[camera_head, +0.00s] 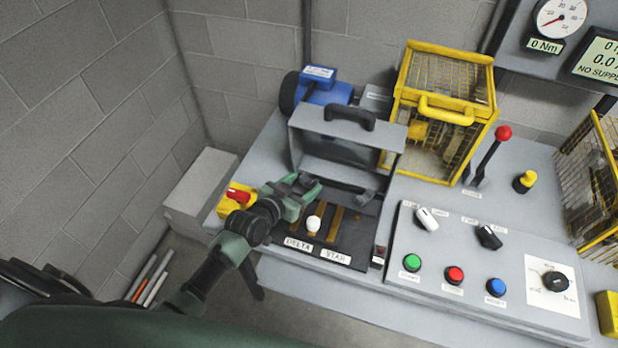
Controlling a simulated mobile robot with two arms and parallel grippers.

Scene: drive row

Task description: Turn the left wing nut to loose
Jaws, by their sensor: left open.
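My left gripper (309,184), green and dark, reaches in from the lower left. Its jaws are open at the left side of a black terminal panel (345,230) with brass-coloured strips. I cannot make out the left wing nut; the gripper covers that part of the panel. A small grey piece (366,196) at the panel's right side may be the other wing nut, but it is too small to tell. My right gripper is not in view.
A raised grey cover (347,140) with a black handle stands behind the panel, before a blue motor (322,90). A yellow cage (443,110) and a button console (480,260) are to the right.

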